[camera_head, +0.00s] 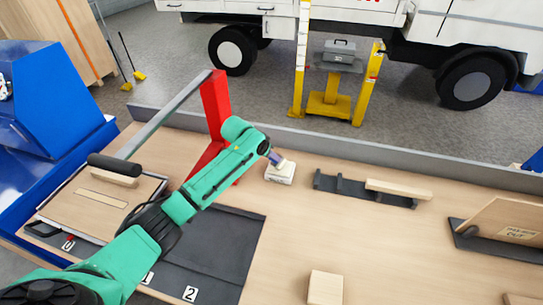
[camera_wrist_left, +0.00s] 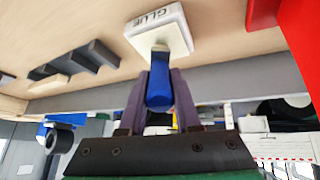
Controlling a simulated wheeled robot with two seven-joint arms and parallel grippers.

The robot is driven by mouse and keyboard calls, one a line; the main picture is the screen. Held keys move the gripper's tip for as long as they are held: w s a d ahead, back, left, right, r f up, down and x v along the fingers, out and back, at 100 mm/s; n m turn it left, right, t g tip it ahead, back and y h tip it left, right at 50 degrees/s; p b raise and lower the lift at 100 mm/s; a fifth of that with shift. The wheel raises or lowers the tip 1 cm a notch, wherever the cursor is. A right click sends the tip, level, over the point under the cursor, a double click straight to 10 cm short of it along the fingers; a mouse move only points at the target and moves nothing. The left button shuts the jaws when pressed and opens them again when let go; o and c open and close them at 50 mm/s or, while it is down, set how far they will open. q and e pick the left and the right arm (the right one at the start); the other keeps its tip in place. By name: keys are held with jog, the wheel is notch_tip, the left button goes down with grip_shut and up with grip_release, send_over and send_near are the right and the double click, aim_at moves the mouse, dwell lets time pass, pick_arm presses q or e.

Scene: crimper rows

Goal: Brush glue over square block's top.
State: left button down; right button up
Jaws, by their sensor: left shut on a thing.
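My left gripper (camera_head: 270,153) is shut on a brush with a blue handle (camera_wrist_left: 158,90), just above the glue pot. The white glue pot (camera_head: 280,174), labelled GLUE, stands on the bench and also shows in the left wrist view (camera_wrist_left: 147,23). The brush (camera_head: 277,159) points down into or onto the pot; its bristles are hidden. A pale wooden block with a squarish top (camera_head: 325,288) lies at the front middle of the bench, well apart from the gripper. My right gripper is not in view.
A dark rack (camera_head: 340,186) with a wooden strip (camera_head: 398,190) lies right of the pot. A red post (camera_head: 214,103) stands behind my arm. Dark numbered mats (camera_head: 225,255) lie at left, a dark holder with a board (camera_head: 505,220) at right. Mid-bench is clear.

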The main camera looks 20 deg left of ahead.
pick_arm(q)
jog(key=shift+s+f+p, duration=0.1)
jog(key=shift+f+p, duration=0.1)
jog(key=shift+p, duration=0.35)
dwell(1.6)
notch_tip(320, 180, up, 5)
jog(key=p, duration=0.5)
jog(key=shift+r, duration=0.25)
jog(key=shift+r+p, duration=0.35)
jog(key=shift+r, duration=0.55)
jog(key=shift+f, duration=0.1)
